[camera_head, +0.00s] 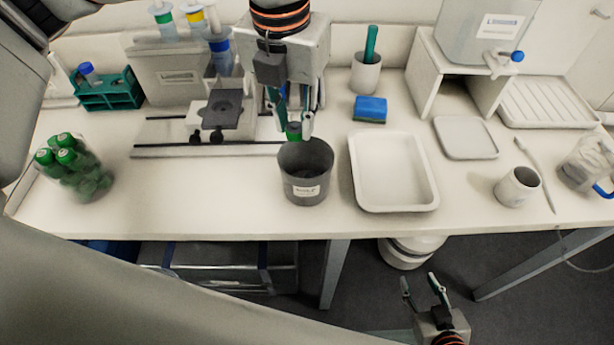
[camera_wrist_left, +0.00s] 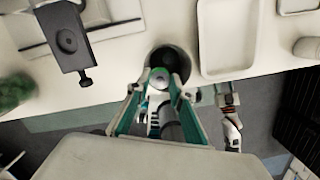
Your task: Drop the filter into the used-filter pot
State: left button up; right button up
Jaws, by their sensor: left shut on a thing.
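The used-filter pot (camera_head: 305,190) is a dark grey open cup with a white label, upright near the front of the bench. Its dark mouth also shows in the wrist view (camera_wrist_left: 178,57). My left gripper (camera_head: 296,133) points down over the back part of the pot's mouth. It is shut on the filter (camera_head: 293,130), a small green piece between the fingertips, mostly hidden by the fingers. The filter appears to be just above the rim; the exact gap is unclear. My right gripper (camera_head: 424,292) is open and empty, low in front of the bench.
A white tray (camera_head: 433,205) stands close right of the pot. A grey stand with a dark block (camera_head: 222,110) is behind left. A jar of green-capped items (camera_head: 80,180) is far left, and a mug (camera_head: 517,187) is to the right. The bench front left of the pot is clear.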

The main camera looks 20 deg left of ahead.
pick_arm(q)
jog(key=o, duration=0.8)
jog(key=r, duration=0.4)
jog(key=s+r, duration=0.1)
jog(key=r, duration=0.7)
jog(key=shift+s, duration=0.25)
